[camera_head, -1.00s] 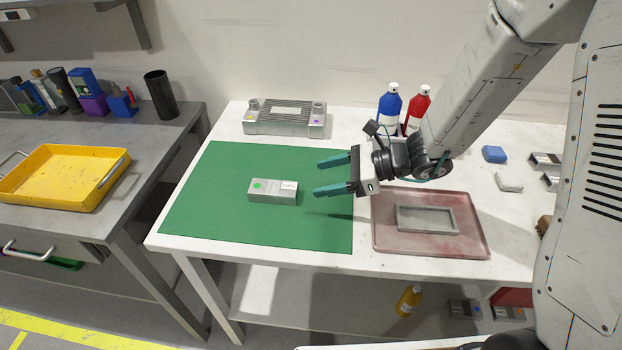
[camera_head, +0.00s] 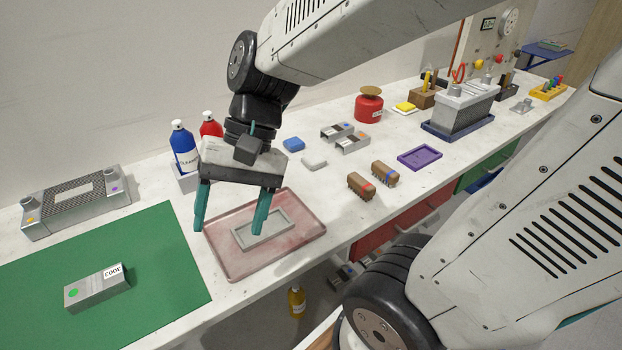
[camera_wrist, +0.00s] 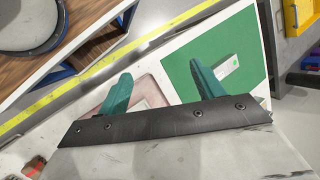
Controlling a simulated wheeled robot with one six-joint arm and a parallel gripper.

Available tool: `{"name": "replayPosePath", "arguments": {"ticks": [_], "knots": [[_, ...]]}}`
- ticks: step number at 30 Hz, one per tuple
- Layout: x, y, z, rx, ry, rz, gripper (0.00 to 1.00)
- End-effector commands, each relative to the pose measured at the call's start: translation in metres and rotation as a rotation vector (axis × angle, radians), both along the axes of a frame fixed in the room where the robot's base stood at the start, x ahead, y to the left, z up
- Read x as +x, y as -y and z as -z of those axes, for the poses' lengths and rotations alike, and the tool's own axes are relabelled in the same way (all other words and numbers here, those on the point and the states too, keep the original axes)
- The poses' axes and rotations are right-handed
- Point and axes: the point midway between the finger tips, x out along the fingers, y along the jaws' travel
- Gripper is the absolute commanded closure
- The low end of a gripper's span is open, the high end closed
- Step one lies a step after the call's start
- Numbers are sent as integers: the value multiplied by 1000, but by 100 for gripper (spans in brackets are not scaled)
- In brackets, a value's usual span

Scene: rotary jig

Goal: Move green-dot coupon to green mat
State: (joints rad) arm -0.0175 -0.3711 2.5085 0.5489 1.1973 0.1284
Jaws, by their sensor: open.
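The green-dot coupon (camera_head: 96,288) is a grey metal block with a green dot and a white label reading "COOL". It lies flat on the green mat (camera_head: 165,255), toward the left of the head view. In the wrist view the coupon (camera_wrist: 227,68) shows beside one finger, on the green mat (camera_wrist: 254,50). My gripper (camera_head: 228,228) is open and empty. In the head view it hangs over the pinkish tray, to the right of the mat and apart from the coupon.
The pinkish tray (camera_head: 307,238) holds a grey rectangular frame (camera_head: 280,236). Blue (camera_head: 184,150) and red (camera_head: 211,127) bottles stand behind my gripper. A grey metal fixture (camera_head: 78,208) is behind the mat. Two brown blocks and a purple tray (camera_head: 420,158) lie to the right.

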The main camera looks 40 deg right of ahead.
Motion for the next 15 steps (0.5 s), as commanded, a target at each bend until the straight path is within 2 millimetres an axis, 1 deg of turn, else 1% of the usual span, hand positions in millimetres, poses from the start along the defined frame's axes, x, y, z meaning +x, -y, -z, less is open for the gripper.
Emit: {"name": "replayPosePath", "arguments": {"ticks": [1,3,6,9,12,15], "knots": [[-11,15,-8,-69,71,-59,33],[-25,37,-15,-174,151,-140,33],[-40,66,-24,-310,239,-228,33],[-49,87,-31,-414,296,-286,33],[-55,100,-35,-477,326,-316,33],[-57,105,-37,-502,335,-329,33]]}}
